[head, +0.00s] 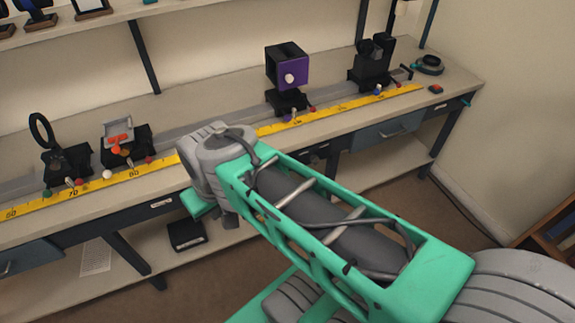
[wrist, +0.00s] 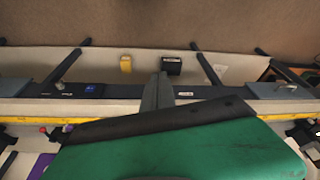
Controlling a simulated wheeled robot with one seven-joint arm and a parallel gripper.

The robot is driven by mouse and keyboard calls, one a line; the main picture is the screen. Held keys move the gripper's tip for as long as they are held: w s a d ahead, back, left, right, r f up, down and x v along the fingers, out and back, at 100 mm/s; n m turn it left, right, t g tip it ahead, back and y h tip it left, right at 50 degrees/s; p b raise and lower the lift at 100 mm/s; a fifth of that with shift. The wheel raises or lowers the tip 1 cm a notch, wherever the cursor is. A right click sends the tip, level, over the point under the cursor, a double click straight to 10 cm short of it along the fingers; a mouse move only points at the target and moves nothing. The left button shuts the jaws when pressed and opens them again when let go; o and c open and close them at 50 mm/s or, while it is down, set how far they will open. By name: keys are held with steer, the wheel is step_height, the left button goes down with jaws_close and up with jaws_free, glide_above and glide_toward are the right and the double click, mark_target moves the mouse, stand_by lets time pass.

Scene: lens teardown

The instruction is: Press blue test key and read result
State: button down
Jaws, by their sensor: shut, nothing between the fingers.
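A small blue patch (wrist: 90,90), which looks like the blue key, shows on a dark panel (wrist: 72,91) along the bench's front edge in the wrist view. A pale label sits beside it. It is too small to read any result. In the head view, the dark panel (head: 316,153) is partly hidden behind my arm, and I cannot make out the blue patch there. My gripper (wrist: 161,75) shows as a narrow grey shape beyond the green housing in the wrist view, shut and empty. It is apart from the blue patch, to its right. In the head view its fingertips are hard to make out.
The bench carries a rail with a yellow scale (head: 280,127). On it stand a ring holder (head: 41,130), an orange-topped mount (head: 118,132), a purple box (head: 287,68) and a black mount (head: 374,63). A black box (head: 187,235) lies on the lower shelf.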

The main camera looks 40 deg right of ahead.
steer(key=w+d+f+m+t+y+b, duration=0.1)
steer(key=w+d+f+m+b, duration=0.3)
steer(key=d+f+m, duration=0.35)
steer(key=w+d+f+m+t+b, duration=0.1)
steer(key=w+d+f+m+b, duration=0.3)
steer(key=d+f+m, duration=0.4)
steer(key=s+d+f+m+t+b, duration=0.3)
steer(key=d+f+m, duration=0.7)
steer(key=d+m, duration=0.4)
steer(key=shift+d+f+m+t+h+b, duration=0.35)
steer(key=shift+m+t+b, duration=0.2)
steer(key=shift+m, duration=0.7)
